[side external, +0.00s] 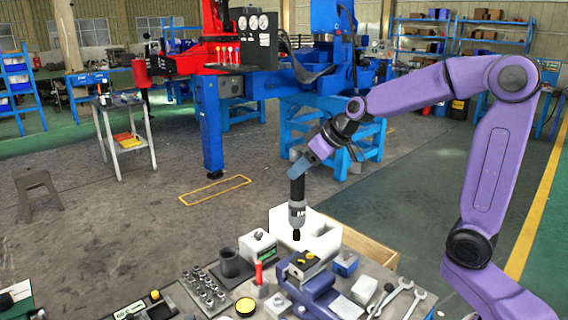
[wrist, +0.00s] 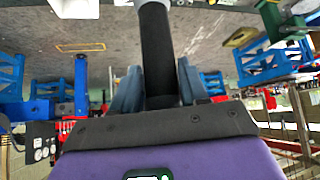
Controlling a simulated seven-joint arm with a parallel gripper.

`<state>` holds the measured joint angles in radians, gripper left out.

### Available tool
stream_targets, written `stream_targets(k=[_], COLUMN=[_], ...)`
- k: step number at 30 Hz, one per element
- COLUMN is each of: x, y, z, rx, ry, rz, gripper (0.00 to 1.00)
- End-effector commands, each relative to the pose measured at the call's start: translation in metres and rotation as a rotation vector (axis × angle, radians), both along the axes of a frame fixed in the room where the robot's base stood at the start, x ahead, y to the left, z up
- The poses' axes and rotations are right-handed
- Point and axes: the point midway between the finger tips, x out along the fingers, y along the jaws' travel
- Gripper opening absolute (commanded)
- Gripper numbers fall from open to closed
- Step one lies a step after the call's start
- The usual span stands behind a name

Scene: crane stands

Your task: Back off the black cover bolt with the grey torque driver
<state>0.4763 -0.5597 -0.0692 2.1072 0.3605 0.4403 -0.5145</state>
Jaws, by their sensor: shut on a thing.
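The grey torque driver (side external: 297,212) has a black upper grip and a black tip, and hangs upright, tip down, above the workbench. My gripper (side external: 299,170) is shut on its upper end. The wrist view shows the black grip (wrist: 156,40) between the two fingers of my gripper (wrist: 157,85). The driver's tip appears in front of a white cradle block (side external: 320,232) and above a blue vise (side external: 318,292). The vise holds a housing (side external: 304,266) with yellow and dark parts on top. The black cover bolt is too small to make out for certain.
The bench is crowded. A rack of metal sockets (side external: 205,289), a dark cup (side external: 232,264), a red-topped item (side external: 258,273), a white box (side external: 257,245) and wrenches (side external: 404,297) surround the vise. The air around the driver looks clear.

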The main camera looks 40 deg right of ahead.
Motion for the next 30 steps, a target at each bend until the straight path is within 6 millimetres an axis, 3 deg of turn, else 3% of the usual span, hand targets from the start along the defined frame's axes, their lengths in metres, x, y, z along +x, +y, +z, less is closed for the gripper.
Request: stream_targets(k=[6,19,30], x=[-0.012,-0.012,-0.012], y=[-0.003,-0.004,-0.003], z=[0.002,0.0,-0.022], rx=[0.001,0.001,0.001], ry=[-0.009,-0.009,-0.007], rz=[-0.011,-0.011,-0.01], gripper=[0.0,0.0,0.0])
